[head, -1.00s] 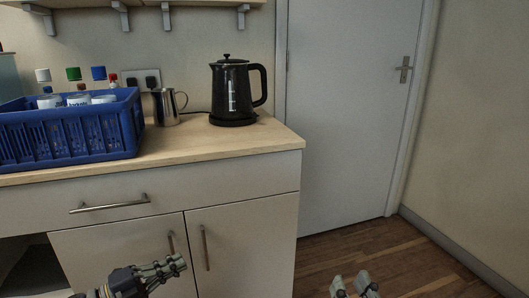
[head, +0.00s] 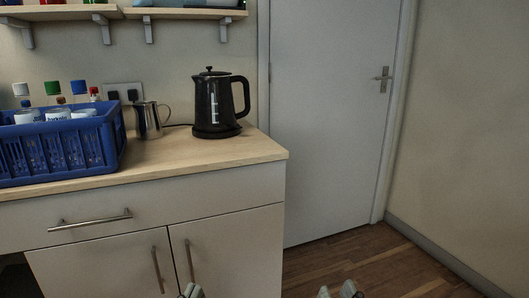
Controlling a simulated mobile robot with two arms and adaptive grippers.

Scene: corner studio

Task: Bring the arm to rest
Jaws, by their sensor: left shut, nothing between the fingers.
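My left gripper (head: 192,291) shows only its fingertips at the bottom edge of the head view, in front of the cabinet doors. Its fingers are close together, shut and empty. My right gripper (head: 337,290) shows its two fingertips at the bottom edge, over the wooden floor. Its tips stand apart with nothing seen between them. The rest of both arms is out of view.
A cabinet (head: 160,208) with a wooden worktop (head: 160,160) stands at the left. On it are a blue crate (head: 60,150) of bottles, a metal jug (head: 149,120) and a black kettle (head: 215,103). A closed door (head: 325,110) is behind; open floor (head: 370,262) lies at right.

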